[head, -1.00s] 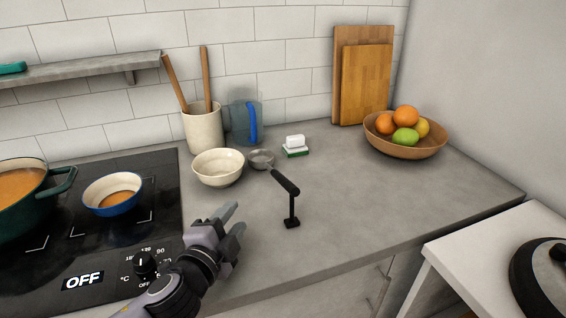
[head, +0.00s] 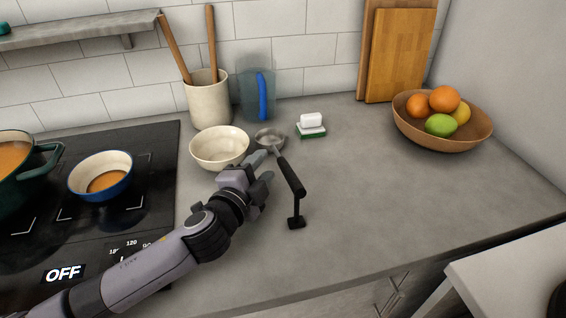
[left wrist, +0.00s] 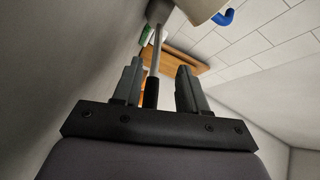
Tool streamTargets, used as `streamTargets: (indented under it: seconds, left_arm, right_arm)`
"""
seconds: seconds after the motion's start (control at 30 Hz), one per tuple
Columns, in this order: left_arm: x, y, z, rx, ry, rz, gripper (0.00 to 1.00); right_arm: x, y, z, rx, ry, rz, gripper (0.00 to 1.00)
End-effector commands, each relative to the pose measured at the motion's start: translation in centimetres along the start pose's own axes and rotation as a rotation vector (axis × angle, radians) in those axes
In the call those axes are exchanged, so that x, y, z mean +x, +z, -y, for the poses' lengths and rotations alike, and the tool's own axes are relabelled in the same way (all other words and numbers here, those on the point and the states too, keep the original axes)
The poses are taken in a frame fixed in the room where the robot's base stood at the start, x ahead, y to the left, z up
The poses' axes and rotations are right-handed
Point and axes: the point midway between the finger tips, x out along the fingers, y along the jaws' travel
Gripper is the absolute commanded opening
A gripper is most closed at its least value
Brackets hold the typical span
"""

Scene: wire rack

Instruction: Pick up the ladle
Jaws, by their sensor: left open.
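The ladle (head: 291,177) has a grey metal bowl and a black handle. Its handle leans on a small black stand (head: 296,222), and its bowl lies by the cream bowl on the counter. My left gripper (head: 263,167) is open, just left of the ladle's handle in the head view. In the left wrist view, the ladle (left wrist: 152,88) shows between the two fingers of my left gripper (left wrist: 160,75), nearer the left one. Whether the fingers touch it I cannot tell. My right gripper is not in view.
The cream bowl (head: 219,148) stands just beyond my left gripper. Behind are a utensil crock (head: 209,100), a blue-handled pitcher (head: 257,95) and a sponge with a white block (head: 311,125). A fruit bowl (head: 440,135) is at right, the stove (head: 150,170) at left. The counter right of the ladle is clear.

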Motion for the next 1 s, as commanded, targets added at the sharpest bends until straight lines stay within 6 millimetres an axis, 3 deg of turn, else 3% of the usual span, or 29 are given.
streamTargets:
  seconds: [0.5,0.87,0.97,1.0]
  left_arm:
    - [4.8,0.1,-0.5,0.000,0.000,0.000,0.42]
    - [5.4,0.1,-0.5,0.000,0.001,-0.001,0.42]
    - [5.4,0.1,-0.5,0.000,0.001,-0.001,0.16]
    - [5.4,0.1,-0.5,0.000,0.001,0.000,0.03]
  right_arm:
    - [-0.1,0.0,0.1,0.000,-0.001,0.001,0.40]
    - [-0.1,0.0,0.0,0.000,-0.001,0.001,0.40]
    - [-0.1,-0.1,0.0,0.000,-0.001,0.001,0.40]
    - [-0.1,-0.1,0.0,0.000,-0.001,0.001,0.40]
